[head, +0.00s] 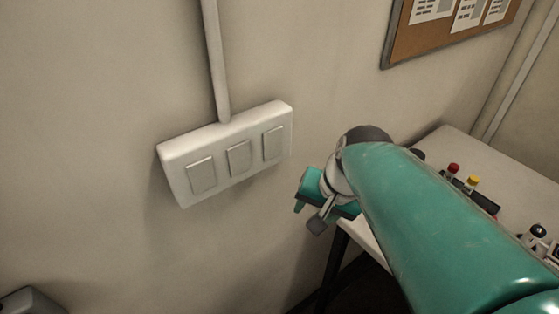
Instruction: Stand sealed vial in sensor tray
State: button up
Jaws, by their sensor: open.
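My gripper (309,213) hangs in front of the wall, left of the table's near corner, at the end of my teal arm. It is open, and I see nothing between its fingers. On the table, a red-capped vial (453,169) and a yellow-capped vial (472,184) stand upright at a dark tray or rack (484,201). My arm hides part of this tray. I cannot tell which vial is the sealed one or whether this is the sensor tray. The gripper is well apart from both vials.
The pale table (500,172) stands at the right against the wall. Small dark-topped items (538,231) are at its right side, partly hidden by my arm. A three-switch panel (238,158) is on the wall left of my gripper. A pinboard (450,25) hangs above.

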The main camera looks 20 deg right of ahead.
jog(key=s+a+r+n, duration=0.1)
jog(key=n, duration=0.1)
jog(key=s+a+r+n+t+h, duration=0.1)
jog(key=n, duration=0.1)
jog(key=s+a+r+n+t, duration=0.1)
jog(key=n, duration=0.1)
jog(key=shift+a+r+n+h, duration=0.1)
jog(key=shift+r+n+h, duration=0.1)
jog(key=shift+n+h, duration=0.15)
jog(key=shift+s, duration=0.1)
dwell(0.6)
